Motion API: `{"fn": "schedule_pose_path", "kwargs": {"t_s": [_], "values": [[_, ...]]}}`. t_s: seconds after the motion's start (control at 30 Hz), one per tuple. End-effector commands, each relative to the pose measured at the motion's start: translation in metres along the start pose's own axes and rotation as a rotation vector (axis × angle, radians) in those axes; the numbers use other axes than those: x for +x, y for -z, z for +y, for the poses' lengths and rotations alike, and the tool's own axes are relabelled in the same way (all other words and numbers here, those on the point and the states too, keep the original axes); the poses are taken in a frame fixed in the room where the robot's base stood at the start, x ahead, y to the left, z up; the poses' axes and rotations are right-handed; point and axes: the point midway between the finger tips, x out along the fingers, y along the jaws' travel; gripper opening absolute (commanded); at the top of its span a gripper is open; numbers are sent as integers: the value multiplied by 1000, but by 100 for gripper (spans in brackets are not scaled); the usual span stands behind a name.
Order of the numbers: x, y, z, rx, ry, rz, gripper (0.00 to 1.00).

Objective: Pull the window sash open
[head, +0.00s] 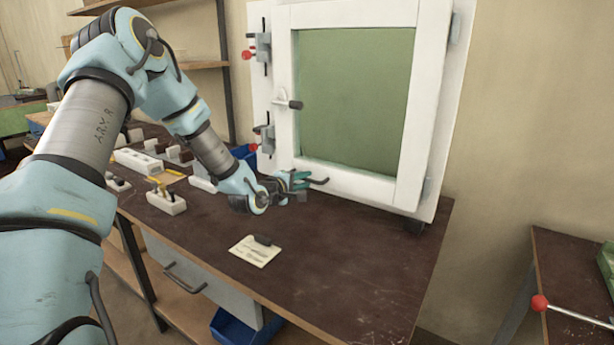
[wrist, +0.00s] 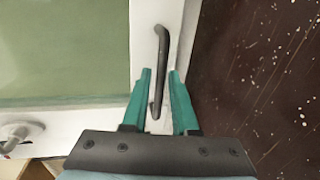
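The window sash (head: 300,88) is a white frame around a green pane (head: 355,100), standing upright on the bench and looking closed. A dark pull handle (head: 314,181) is on its lower rail; it also shows in the wrist view (wrist: 161,60). My gripper (head: 298,181) is at this lower rail. In the wrist view its two teal fingers (wrist: 160,85) are apart, one on each side of the handle's near end, with gaps showing. A turn handle (head: 290,103) is on the sash's left stile, and its round base shows in the wrist view (wrist: 20,132).
Clamps with red knobs (head: 249,54) are on the frame's left side. White blocks (head: 166,202) stand at the left. A red-knobbed rod (head: 540,303) is at the lower right.

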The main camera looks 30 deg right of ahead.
Motion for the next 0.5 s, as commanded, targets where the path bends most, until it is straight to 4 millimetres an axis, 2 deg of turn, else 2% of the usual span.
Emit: {"fn": "schedule_pose_path", "kwargs": {"t_s": [0.2,0.47,0.5], "values": [[14,0,0,1,2,0,27],[15,0,-1,0,2,1,27],[14,0,-1,1,2,1,22]]}}
